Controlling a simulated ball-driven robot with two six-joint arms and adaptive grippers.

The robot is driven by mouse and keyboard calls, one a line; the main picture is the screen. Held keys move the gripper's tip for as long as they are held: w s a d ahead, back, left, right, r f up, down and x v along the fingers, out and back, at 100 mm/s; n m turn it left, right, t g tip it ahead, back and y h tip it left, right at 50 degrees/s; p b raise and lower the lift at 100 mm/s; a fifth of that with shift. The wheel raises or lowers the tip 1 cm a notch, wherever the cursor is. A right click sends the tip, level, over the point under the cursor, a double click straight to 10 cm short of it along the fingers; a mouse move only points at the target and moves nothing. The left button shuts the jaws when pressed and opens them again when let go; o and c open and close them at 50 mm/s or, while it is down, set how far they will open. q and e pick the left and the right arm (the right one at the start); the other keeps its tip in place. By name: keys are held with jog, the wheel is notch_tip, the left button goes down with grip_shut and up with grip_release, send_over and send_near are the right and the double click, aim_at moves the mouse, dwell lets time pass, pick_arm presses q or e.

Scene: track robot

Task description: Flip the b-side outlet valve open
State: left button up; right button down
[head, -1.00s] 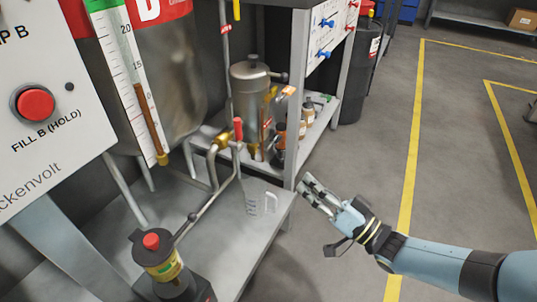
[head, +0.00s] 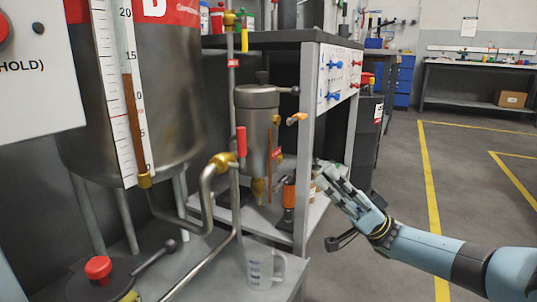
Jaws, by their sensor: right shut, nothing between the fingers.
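The steel tank marked B (head: 165,75) stands at the left in the head view. Its outlet pipe (head: 205,195) bends up to a brass valve (head: 222,161). A red lever (head: 241,142) stands upright at the valve. My right gripper (head: 324,174) is to the right of the lever and well apart from it, in front of the shelf unit's post. Its fingers are shut and empty. My left gripper is not in view.
A clear measuring jug (head: 263,268) stands on the bench below the valve. A small steel vessel (head: 257,105) and an orange handle (head: 297,118) are behind. The shelf post (head: 308,150) stands between valve and gripper. Floor at right is clear.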

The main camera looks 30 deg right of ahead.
aim_at(242, 148)
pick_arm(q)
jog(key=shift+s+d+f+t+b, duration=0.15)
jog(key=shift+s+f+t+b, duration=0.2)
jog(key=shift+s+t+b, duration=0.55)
pick_arm(e)
jog(key=a+f+x, duration=0.1)
jog(key=f+x, duration=0.1)
jog(key=x, duration=1.1)
jog(key=shift+w+a, duration=0.35)
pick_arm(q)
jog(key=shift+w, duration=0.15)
pick_arm(e)
jog(key=shift+a+r+n+g, duration=0.1)
jog(key=shift+n+g, duration=0.6)
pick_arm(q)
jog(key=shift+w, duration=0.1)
pick_arm(e)
jog(key=shift+g, duration=0.3)
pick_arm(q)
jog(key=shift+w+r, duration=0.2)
pick_arm(e)
jog(key=shift+s+a+r+n+g, duration=0.1)
jog(key=shift+s+n+g, duration=0.05)
jog(key=shift+n+g, duration=0.45)
